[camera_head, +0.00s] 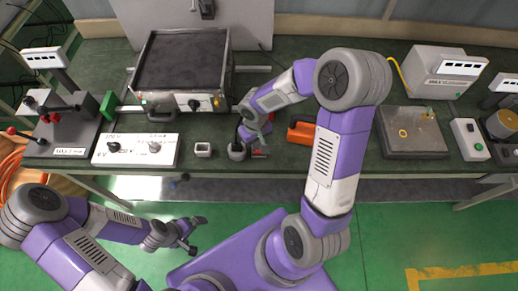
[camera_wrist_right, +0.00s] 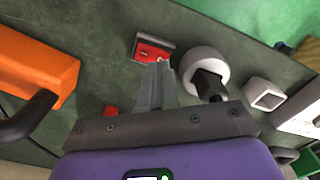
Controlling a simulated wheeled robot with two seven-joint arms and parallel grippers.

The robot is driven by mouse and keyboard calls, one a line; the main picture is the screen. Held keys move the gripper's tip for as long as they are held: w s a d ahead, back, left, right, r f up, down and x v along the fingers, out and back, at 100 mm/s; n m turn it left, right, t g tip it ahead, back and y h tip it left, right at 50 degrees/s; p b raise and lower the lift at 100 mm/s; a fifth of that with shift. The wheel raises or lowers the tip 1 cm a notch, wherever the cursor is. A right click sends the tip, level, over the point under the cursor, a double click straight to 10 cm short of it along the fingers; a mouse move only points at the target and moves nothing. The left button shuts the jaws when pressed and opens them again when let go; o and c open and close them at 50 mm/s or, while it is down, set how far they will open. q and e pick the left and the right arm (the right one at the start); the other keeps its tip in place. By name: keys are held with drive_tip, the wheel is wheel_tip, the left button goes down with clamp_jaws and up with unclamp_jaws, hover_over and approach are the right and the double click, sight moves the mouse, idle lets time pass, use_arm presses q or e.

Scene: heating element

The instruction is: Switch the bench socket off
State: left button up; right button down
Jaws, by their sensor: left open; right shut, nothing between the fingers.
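A red rocker switch in a grey frame (camera_wrist_right: 152,50) lies on the green bench top, and shows small in the head view (camera_head: 260,154). Beside it is a round light-grey socket (camera_wrist_right: 207,66) with a black plug in it, also in the head view (camera_head: 237,154). My right gripper (camera_wrist_right: 160,66) is shut and empty, its fingertips at the switch's near edge; I cannot tell whether they touch. In the head view the right gripper (camera_head: 262,143) is over the bench's front edge. My left gripper (camera_head: 197,235) is open and empty above the green floor, away from the bench.
An orange object (camera_wrist_right: 35,65) with a black handle lies near the switch. A small white square box (camera_head: 203,149) and a white panel with knobs (camera_head: 135,149) stand left. A large hot plate unit (camera_head: 183,62) is behind. A grey plate (camera_head: 413,130) lies right.

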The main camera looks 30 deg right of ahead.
drive_tip(key=shift+f+b, duration=1.1)
drive_tip(key=shift+f, duration=0.05)
idle(0.9)
drive_tip(key=shift+r, duration=0.1)
drive_tip(key=shift+r+p, duration=2.75)
drive_tip(key=shift+r, duration=0.75)
